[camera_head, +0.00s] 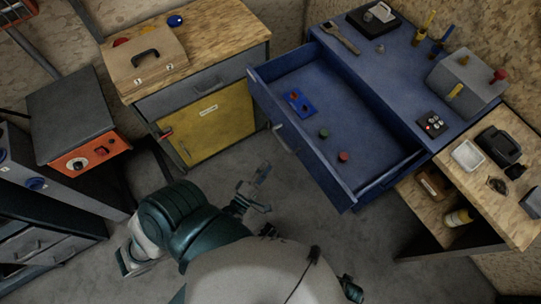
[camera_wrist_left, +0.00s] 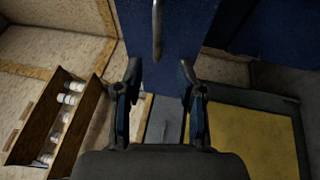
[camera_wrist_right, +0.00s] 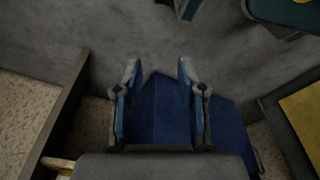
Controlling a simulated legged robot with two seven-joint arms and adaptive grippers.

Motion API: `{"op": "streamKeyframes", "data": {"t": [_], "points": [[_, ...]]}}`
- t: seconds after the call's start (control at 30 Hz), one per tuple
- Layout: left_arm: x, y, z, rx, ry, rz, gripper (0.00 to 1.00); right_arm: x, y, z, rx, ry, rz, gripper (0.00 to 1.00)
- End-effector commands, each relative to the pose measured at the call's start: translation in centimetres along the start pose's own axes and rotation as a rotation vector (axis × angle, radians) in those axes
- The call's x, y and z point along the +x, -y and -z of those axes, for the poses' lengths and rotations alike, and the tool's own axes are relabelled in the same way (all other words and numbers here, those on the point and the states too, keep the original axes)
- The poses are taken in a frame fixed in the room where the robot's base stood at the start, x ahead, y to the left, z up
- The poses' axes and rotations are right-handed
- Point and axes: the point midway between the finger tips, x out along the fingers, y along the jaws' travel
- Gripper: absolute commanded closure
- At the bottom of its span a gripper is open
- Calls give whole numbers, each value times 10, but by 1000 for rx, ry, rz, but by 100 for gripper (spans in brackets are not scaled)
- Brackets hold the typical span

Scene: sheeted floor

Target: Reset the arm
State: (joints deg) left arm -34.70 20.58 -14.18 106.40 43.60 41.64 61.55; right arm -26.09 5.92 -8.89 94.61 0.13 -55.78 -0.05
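My left arm reaches in from the lower left in the head view, and its gripper (camera_head: 257,190) is over the grey floor in front of the open blue drawer (camera_head: 345,185). In the left wrist view the left gripper's (camera_wrist_left: 160,85) two fingers stand apart with nothing between them. A blue panel with a grey handle (camera_wrist_left: 157,30) lies beyond them. In the right wrist view the right gripper (camera_wrist_right: 158,80) is open and empty, with a blue surface (camera_wrist_right: 165,115) behind its fingers. In the head view only a small dark part of my right arm shows at the bottom edge.
The drawer holds a blue piece (camera_head: 301,104), a green knob (camera_head: 324,133) and a red knob (camera_head: 343,156). A yellow cabinet door (camera_head: 215,125) stands left of it. A wooden shelf unit (camera_head: 480,200) stands right. Grey floor lies clear around my left gripper.

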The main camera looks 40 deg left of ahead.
Motion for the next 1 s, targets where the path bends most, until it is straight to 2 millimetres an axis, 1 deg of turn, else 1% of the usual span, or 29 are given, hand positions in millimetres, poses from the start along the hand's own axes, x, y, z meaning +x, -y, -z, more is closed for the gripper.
{"op": "streamKeyframes", "data": {"t": [0.1,0.6,0.67,0.7,0.77,0.87,0.9,0.97,1.0], "points": [[-4,0,0,-1,0,-1,61,0,0,0,0,0,-1,60],[-4,0,0,0,0,-1,61,0,0,0,0,0,-1,60],[-4,2,-1,9,5,6,61,0,0,0,0,0,-1,60],[-4,6,-3,30,16,23,61,-1,0,0,0,-1,-1,60],[-4,20,-10,94,50,69,61,-1,0,1,0,-4,-1,60],[-7,64,-30,295,167,218,61,0,0,0,0,-8,-1,60],[-13,88,-38,407,236,298,61,6,0,-4,-1,1,-1,60],[-26,129,-48,588,358,427,61,11,1,-8,-2,6,0,60],[-39,156,-52,711,452,518,61,13,1,-10,-2,7,0,60]]}}
